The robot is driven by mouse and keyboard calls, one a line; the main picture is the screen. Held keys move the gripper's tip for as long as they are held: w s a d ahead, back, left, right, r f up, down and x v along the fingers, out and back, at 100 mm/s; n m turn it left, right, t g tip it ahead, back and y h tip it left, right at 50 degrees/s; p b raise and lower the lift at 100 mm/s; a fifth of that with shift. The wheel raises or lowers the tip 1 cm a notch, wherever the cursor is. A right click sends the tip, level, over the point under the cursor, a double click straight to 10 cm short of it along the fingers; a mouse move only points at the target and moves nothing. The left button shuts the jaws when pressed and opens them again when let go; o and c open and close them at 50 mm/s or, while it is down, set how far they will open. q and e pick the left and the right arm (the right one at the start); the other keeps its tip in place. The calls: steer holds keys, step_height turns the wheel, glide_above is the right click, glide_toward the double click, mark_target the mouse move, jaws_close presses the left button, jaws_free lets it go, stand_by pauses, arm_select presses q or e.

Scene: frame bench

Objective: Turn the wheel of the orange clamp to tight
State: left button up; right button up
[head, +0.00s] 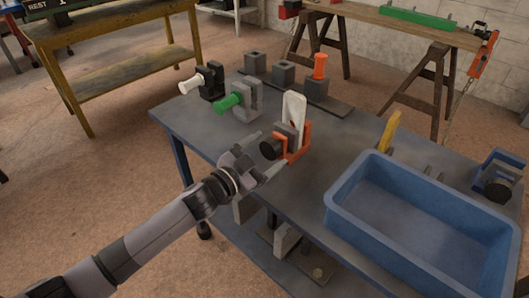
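The orange clamp (306,141) stands on the grey bench near its front edge. Its dark round wheel (271,148) faces my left arm. A white plate-like piece (293,106) stands upright at the clamp, beside a grey block. My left gripper (268,151) comes in from the lower left. Its fingers are spread, one on the far side of the wheel and one on the near side. I cannot tell whether either finger touches the wheel. How tight the clamp is does not show. My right gripper is out of view.
A large blue tray (345,205) fills the bench's right part. A blue clamp (508,158) stands behind it at right. A green-handled tool (229,103), a white-handled tool (191,83) and an orange-handled piece (320,66) stand in grey or black holders toward the back.

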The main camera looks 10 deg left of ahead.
arm_select(q)
steer(key=shift+v, duration=3.55)
